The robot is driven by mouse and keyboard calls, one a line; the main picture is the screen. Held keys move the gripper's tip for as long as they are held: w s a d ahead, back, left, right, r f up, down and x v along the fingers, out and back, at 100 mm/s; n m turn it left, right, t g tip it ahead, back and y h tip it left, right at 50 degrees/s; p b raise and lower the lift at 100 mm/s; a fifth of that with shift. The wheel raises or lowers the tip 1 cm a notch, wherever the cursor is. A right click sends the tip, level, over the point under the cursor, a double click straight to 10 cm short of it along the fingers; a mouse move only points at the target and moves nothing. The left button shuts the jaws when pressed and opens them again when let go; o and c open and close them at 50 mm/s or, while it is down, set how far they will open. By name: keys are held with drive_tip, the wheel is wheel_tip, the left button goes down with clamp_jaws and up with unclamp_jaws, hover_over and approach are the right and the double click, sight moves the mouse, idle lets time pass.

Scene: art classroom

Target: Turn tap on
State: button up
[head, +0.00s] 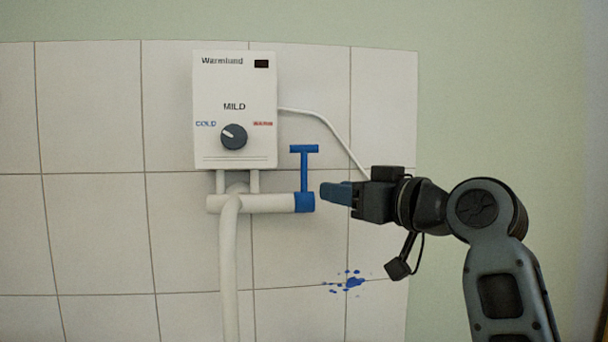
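The tap has a blue T-shaped handle (304,168) that stands upright at the right end of a white horizontal pipe (262,203). A blue collar (304,202) joins the handle to the pipe. My gripper (324,193) points left, just right of the handle's stem and below its crossbar, with a small gap showing in the picture. Its blue fingers are seen from the side and overlap, so I cannot tell how far apart they are. Nothing is seen held in them.
A white water heater (235,110) with a dark dial (233,137) is on the tiled wall above the pipe. A white hose (229,270) hangs down from the pipe. A white cable (330,125) runs behind my gripper. Blue paint spots (350,282) mark the tiles below.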

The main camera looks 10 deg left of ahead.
sight(306, 165)
drive_tip(key=shift+n+g+y, duration=0.3)
drive_tip(key=shift+n, duration=0.3)
drive_tip(key=w+a+r, duration=0.1)
drive_tip(key=a, duration=0.1)
drive_tip(key=w+a+r, duration=0.1)
drive_tip(key=w+a, duration=0.1)
drive_tip(key=w+a+r+p, duration=0.1)
drive_tip(key=w+a+r, duration=0.1)
drive_tip(key=a, duration=0.1)
clamp_jaws()
drive_tip(key=shift+s+f, duration=0.1)
